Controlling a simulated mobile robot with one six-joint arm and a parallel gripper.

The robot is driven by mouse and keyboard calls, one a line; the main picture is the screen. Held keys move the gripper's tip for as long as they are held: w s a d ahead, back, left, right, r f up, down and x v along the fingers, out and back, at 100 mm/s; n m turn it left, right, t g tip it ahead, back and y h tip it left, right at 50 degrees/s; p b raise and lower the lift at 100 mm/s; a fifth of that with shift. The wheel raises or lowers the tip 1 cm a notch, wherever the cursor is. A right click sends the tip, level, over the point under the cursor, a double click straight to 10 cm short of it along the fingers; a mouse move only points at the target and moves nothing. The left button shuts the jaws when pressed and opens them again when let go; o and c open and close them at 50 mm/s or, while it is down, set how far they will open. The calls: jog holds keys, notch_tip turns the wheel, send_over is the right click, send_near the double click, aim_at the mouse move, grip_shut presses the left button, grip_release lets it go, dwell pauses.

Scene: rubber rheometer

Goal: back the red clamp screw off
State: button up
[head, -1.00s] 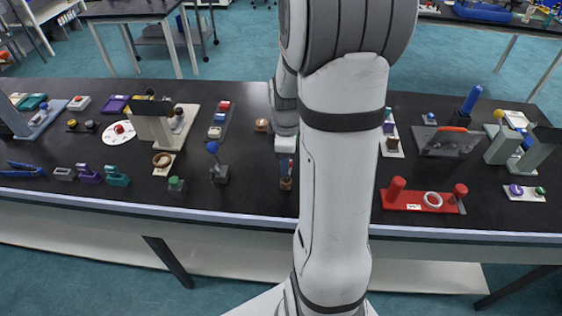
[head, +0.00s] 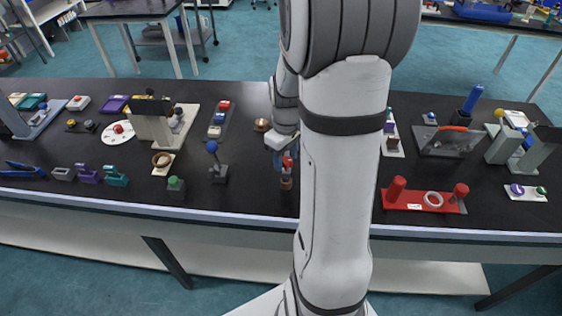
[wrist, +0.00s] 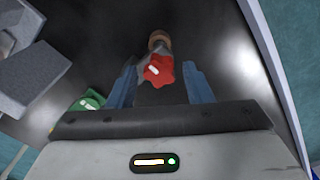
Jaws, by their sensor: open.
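The red clamp screw shows in the wrist view as a lobed red knob (wrist: 158,70) with a pale mark on it. It sits on a small grey body with a brown round part (wrist: 159,38) beyond it. In the head view the red knob (head: 288,162) stands near the table's front edge, above a brown base (head: 286,184). My gripper (wrist: 161,72) is open, with one blue finger on each side of the knob in the wrist view. A dark gap shows between each finger and the knob. My arm hides part of the table right of the knob.
A grey stand with a blue ball (head: 212,147) and a green-topped block (head: 175,184) stand to the left. A red fixture with a white ring (head: 410,199) lies right of my arm. The table's front edge (head: 250,217) is close to the screw.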

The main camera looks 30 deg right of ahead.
jog(key=m, duration=0.5)
jog(key=shift+d+m, duration=0.1)
jog(key=shift+m, duration=0.3)
jog(key=m, duration=0.5)
jog(key=shift+b, duration=0.35)
jog(key=c, duration=0.8)
jog(key=n, duration=0.4)
jog(key=shift+n, duration=0.3)
jog(key=shift+c, duration=0.3)
jog(key=n, duration=0.4)
jog(key=shift+n, duration=0.3)
